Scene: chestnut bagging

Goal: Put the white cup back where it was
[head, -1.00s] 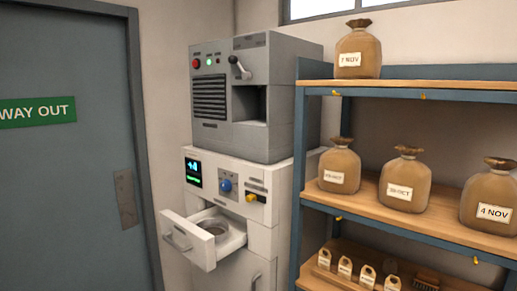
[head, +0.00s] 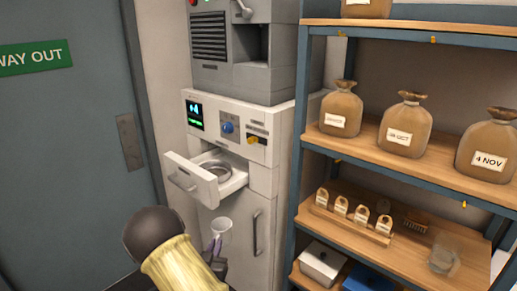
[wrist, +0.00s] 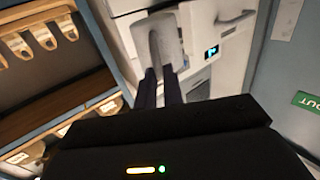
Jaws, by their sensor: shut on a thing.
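The white cup (head: 221,229) looks pale and translucent in the head view. It is held in front of the white machine's lower cabinet, below the open drawer (head: 205,188). My gripper (head: 215,248) is shut on it, partly hidden behind my arm. In the wrist view the cup (wrist: 165,42) stands out past the two dark fingers of my gripper (wrist: 163,88), in front of the white machine. A round ring or dish (head: 214,168) sits in the open drawer.
A shelf unit stands to the right. Its lower board holds a wooden rack (head: 350,222) of small tagged bags, a brush (head: 416,226) and a clear container (head: 443,260). Labelled sacks (head: 403,125) stand above. A door (head: 70,140) is at the left.

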